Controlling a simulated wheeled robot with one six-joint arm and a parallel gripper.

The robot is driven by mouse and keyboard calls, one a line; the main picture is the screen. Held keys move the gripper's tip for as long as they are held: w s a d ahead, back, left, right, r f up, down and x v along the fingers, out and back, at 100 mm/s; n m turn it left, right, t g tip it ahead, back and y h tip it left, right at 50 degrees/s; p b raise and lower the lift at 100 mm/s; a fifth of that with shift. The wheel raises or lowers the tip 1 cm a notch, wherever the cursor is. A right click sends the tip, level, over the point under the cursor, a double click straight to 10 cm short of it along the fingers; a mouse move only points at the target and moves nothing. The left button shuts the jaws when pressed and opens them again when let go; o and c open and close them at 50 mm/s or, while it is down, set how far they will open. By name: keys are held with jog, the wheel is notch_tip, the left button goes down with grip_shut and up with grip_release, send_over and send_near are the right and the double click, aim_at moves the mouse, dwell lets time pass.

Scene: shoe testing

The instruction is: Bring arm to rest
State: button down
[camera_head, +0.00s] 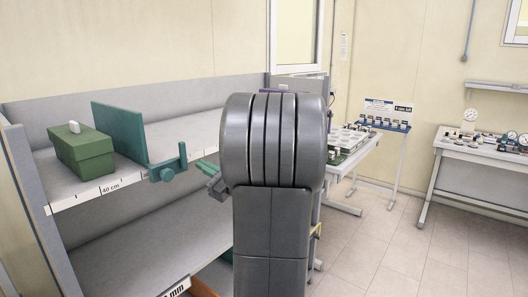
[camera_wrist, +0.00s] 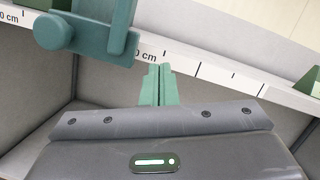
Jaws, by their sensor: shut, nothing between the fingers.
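My gripper (camera_wrist: 158,72) shows in the wrist view with its two green fingers together and nothing between them. In the head view, the gripper (camera_head: 204,167) shows partly at the left of my large grey arm link, which hides much of the arm. The fingers point toward the front edge of the upper shelf (camera_head: 124,182). A teal upright panel with a bracket and knob (camera_head: 167,168) stands on that shelf, just left of the fingers. The bracket (camera_wrist: 118,30) is at the upper left in the wrist view, apart from the fingers.
A green box (camera_head: 84,155) with a white knob sits on the upper shelf, left of the teal panel. A lower shelf (camera_head: 140,255) lies beneath, bare where visible. A table with trays (camera_head: 350,140) and a workbench with gauges (camera_head: 480,146) stand right. The floor (camera_head: 385,250) between is clear.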

jog(key=s+d+f+m+t+b, duration=0.1)
jog(key=s+d+f+m+b, duration=0.2)
jog(key=s+d+f, duration=0.2)
jog(key=d+f, duration=0.1)
jog(key=d, duration=0.2)
jog(key=shift+s+d+f+h+b, duration=0.15)
jog(key=shift+s+f+h+b, duration=0.15)
jog(key=shift+s+f, duration=0.1)
jog(key=shift+r, duration=0.1)
